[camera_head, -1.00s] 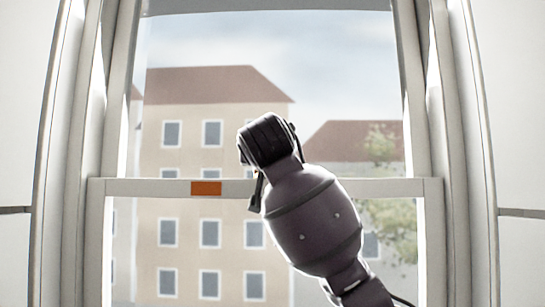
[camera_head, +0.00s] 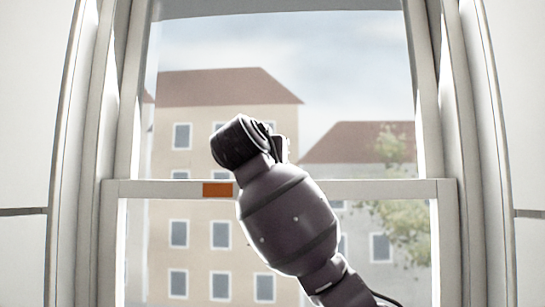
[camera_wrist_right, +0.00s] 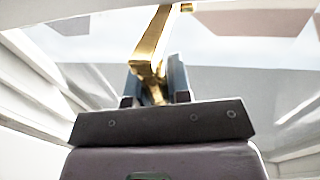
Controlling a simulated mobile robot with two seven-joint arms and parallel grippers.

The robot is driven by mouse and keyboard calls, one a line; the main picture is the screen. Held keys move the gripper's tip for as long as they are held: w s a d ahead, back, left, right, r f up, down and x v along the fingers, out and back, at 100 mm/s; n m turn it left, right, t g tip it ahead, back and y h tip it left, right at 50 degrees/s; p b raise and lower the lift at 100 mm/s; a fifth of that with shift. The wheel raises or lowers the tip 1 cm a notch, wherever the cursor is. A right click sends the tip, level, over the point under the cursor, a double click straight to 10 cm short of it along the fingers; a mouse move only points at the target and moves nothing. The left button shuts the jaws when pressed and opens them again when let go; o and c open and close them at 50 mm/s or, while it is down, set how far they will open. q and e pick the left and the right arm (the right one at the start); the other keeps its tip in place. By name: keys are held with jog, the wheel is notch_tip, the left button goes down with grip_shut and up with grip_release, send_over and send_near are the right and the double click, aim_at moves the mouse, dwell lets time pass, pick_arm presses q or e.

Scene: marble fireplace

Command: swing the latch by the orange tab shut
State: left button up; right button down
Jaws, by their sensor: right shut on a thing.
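The orange tab (camera_head: 217,190) is on the white window rail (camera_head: 385,188), just left of my right arm in the head view. My right gripper (camera_wrist_right: 156,86) is shut on a brass latch lever (camera_wrist_right: 154,42), which stands between its two dark fingers in the right wrist view. The lever runs up to the top edge of that view, where its far end is cut off. In the head view my right arm's wrist hides the fingers and the latch. My left gripper is in neither view.
White window frame posts (camera_head: 128,95) rise on both sides of the glass. Pale wall panels flank the window. Buildings and a tree show outside through the panes. The right part of the rail is clear.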

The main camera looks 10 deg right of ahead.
jog(key=c, duration=1.1)
grip_release()
jog(key=shift+o, duration=0.2)
jog(key=b+v, duration=0.2)
jog(key=v, duration=0.9)
jog(key=shift+w, duration=0.1)
